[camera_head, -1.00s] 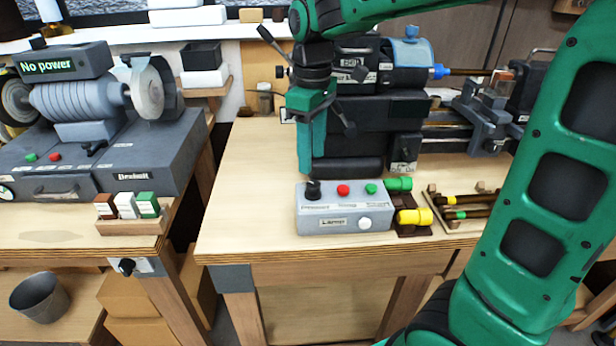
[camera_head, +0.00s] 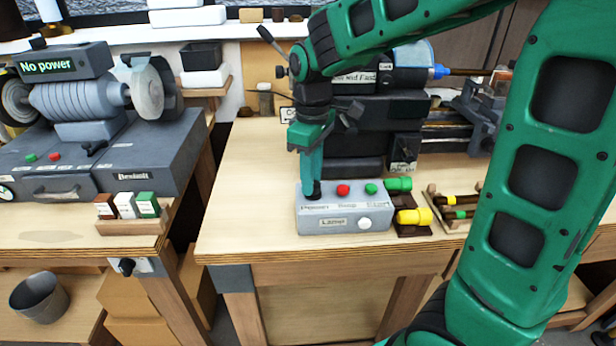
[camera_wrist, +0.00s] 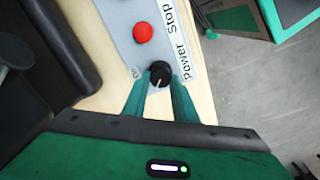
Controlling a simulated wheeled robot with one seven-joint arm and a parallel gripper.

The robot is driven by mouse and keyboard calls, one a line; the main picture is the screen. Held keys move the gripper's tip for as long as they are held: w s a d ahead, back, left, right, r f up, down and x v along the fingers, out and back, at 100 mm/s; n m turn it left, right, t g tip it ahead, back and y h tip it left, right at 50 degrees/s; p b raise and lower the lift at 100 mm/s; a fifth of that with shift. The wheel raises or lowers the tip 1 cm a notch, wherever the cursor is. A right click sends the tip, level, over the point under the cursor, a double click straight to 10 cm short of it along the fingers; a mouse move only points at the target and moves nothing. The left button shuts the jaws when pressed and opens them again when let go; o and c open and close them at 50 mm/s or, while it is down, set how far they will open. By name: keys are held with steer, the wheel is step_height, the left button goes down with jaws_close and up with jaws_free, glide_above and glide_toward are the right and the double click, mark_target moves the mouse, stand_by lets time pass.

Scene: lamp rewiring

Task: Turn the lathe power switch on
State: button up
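The grey control box (camera_head: 345,210) stands on the bench in front of the lathe (camera_head: 370,110). Its black power knob (camera_wrist: 160,73) is beside the "Power" label in the wrist view, with a pale mark on its face. The red button (camera_wrist: 143,33) is beyond it; the head view also shows a green button (camera_head: 371,189) and a white one (camera_head: 364,223). My gripper (camera_head: 312,178) points down at the box's left end. In the wrist view its two fingers (camera_wrist: 161,84) are apart, one on each side of the knob. Contact with the knob is unclear.
The grinder (camera_head: 80,110) with a "No power" sign is on the left bench. The bench top left of the box is clear.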

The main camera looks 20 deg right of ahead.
steer(key=shift+a, duration=0.15)
steer(key=shift+w+d, duration=0.1)
steer(key=shift+d, duration=0.1)
steer(key=shift+m, duration=0.3)
steer(key=m, duration=0.3)
steer(key=shift+w+d+m, duration=0.1)
steer(key=shift+m, duration=0.3)
steer(key=m, duration=0.4)
steer(key=shift+r+m, duration=0.1)
steer(key=shift+m, duration=0.2)
steer(key=m, duration=0.4)
steer(key=shift+d, duration=0.1)
steer(key=shift+m, duration=2.4)
